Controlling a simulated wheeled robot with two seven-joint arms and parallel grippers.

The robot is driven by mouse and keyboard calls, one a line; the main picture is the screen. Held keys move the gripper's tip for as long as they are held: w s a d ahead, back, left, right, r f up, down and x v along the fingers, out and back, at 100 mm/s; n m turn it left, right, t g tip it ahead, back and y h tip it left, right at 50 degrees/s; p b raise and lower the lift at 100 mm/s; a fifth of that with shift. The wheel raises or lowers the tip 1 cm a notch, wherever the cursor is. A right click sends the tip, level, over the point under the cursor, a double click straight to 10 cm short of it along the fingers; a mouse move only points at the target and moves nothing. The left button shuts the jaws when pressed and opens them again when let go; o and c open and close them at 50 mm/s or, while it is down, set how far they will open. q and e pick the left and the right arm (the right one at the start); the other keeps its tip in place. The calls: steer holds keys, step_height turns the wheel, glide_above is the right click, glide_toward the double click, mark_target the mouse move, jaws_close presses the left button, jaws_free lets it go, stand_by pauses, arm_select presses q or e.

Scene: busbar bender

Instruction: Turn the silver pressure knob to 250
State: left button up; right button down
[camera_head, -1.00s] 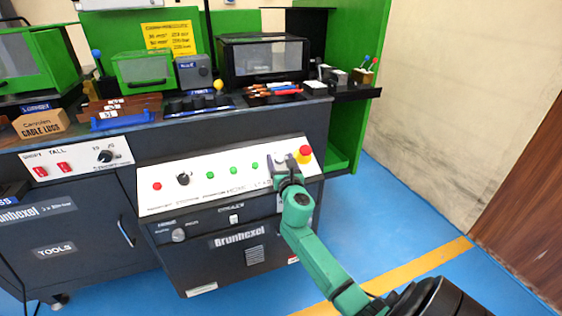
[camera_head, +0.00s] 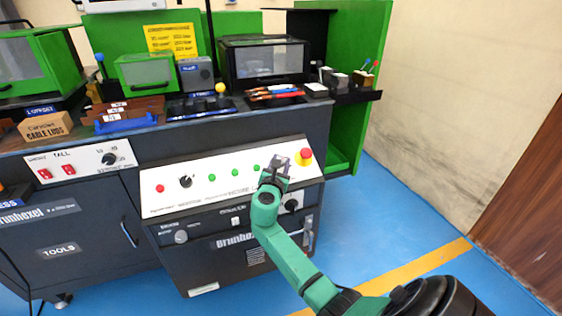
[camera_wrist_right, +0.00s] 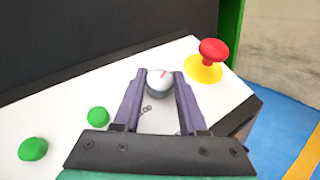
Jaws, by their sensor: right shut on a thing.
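The silver pressure knob (camera_wrist_right: 159,81) is near the right end of the white control panel (camera_wrist_right: 62,115). My right gripper (camera_wrist_right: 160,78) is shut on the knob, one purple finger on each side. In the head view my right gripper (camera_head: 276,172) reaches the panel and mostly hides the knob. The scale around the knob is mostly covered, so I cannot read its setting. My left gripper is not in view.
A red emergency button (camera_wrist_right: 211,52) on a yellow base stands just right of the knob. Green buttons (camera_wrist_right: 98,117) line the panel to the left. A black knob (camera_head: 291,206) is below the panel. Open blue floor (camera_head: 390,215) lies to the right.

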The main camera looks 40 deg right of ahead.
steer(key=shift+c, duration=2.2)
jaws_free()
steer(key=shift+s+a, duration=0.15)
arm_select(q)
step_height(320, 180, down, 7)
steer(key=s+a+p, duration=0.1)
steer(key=p, duration=0.1)
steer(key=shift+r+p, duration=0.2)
steer(key=shift+p, duration=0.15)
arm_select(e)
steer(key=f+v, duration=0.1)
steer(key=v, duration=1.3)
steer(key=shift+r, duration=0.45)
steer(key=shift+s, duration=0.1)
